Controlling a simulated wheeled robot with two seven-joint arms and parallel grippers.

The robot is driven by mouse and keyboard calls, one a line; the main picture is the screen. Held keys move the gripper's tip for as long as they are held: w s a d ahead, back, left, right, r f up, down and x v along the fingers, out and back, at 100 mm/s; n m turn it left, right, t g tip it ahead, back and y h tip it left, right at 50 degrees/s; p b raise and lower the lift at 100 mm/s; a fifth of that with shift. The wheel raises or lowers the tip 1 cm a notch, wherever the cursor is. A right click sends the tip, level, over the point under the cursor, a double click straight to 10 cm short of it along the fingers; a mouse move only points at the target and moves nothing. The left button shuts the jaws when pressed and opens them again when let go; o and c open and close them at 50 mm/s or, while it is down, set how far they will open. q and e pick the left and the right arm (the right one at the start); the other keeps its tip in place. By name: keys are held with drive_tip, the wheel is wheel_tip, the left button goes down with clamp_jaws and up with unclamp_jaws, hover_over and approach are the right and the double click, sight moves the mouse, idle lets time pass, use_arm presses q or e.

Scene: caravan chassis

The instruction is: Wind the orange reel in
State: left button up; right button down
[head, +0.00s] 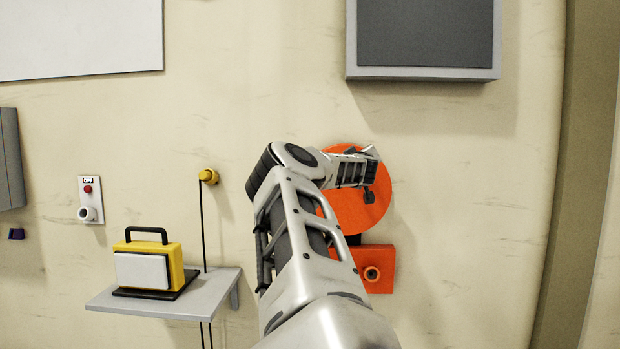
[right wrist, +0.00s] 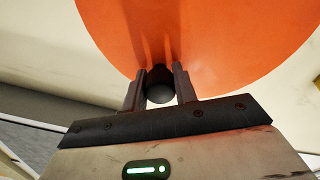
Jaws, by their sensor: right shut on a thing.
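The orange reel (head: 376,212) is a round disc on the wall right of centre in the head view, partly hidden behind my right arm. It fills the upper part of the right wrist view (right wrist: 215,35). My right gripper (right wrist: 157,84) is at the face of the reel, its two fingers on either side of a dark round handle knob (right wrist: 160,86), shut on it. In the head view the right gripper (head: 371,178) is over the upper right part of the disc. My left gripper is not in view.
Below the reel is an orange block (head: 383,258) with a round fitting. To the left, a grey shelf (head: 215,298) holds a yellow lamp-like box (head: 175,262). A black cord hangs from a yellow wall knob (head: 208,176). A grey panel (head: 425,73) hangs above the reel.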

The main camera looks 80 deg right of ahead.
use_arm(q)
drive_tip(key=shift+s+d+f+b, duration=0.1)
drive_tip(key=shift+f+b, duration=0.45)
drive_tip(key=shift+b, duration=0.7)
use_arm(e)
drive_tip(key=shift+w+a+r+n, duration=0.1)
drive_tip(key=shift+w+r+n, duration=0.05)
drive_tip(key=shift+w+n, duration=1.15)
drive_tip(key=shift+s, duration=0.15)
drive_tip(key=c, duration=1.1)
unclamp_jaws()
